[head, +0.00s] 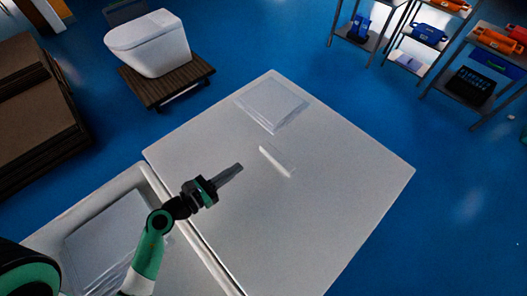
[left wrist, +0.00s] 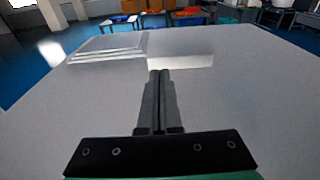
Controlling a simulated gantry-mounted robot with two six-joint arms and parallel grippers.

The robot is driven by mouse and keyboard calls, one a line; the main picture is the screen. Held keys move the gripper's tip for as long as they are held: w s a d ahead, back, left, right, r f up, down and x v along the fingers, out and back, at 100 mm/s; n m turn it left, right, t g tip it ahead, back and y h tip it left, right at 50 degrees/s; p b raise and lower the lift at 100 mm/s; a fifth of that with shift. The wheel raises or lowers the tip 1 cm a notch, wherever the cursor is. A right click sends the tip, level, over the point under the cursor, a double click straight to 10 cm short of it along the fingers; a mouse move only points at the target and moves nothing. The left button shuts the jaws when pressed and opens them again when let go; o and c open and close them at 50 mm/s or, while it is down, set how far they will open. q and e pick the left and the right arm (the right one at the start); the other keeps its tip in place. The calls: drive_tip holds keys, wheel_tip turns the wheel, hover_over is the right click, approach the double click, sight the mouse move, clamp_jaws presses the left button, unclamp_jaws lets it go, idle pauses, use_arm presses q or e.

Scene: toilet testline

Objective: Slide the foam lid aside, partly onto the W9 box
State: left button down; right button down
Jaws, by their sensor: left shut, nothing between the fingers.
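The foam lid (head: 330,190) is a large flat white slab in the middle of the head view. It has a shallow square feature (head: 272,103) near its far corner and a short pale bar or slot (head: 277,160) near its middle. My left gripper (head: 241,167) is shut and empty over the lid, just left of the slot; contact cannot be told. In the left wrist view its fingertips (left wrist: 159,73) point at the slot (left wrist: 180,61). A white box (head: 115,235) adjoins the lid at lower left; no W9 label is readable. My right gripper is out of view.
A white toilet (head: 150,45) stands on a dark wooden pallet (head: 170,85) behind. Brown cartons (head: 35,100) are at the left. Metal shelves (head: 440,45) with coloured bins and tools stand at the upper right. Blue floor (head: 440,230) right of the lid is clear.

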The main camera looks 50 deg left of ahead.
use_arm(q)
drive_tip(key=shift+s+f, duration=0.1)
drive_tip(key=shift+f, duration=0.2)
drive_tip(key=shift+w+r, duration=0.15)
drive_tip(key=shift+w, duration=0.3)
drive_tip(key=p, duration=0.2)
hover_over(264, 157)
drive_tip(key=shift+a+f+b, duration=0.1)
drive_tip(key=shift+f+b, duration=0.2)
drive_tip(key=shift+f, duration=0.6)
drive_tip(key=shift+s, duration=0.1)
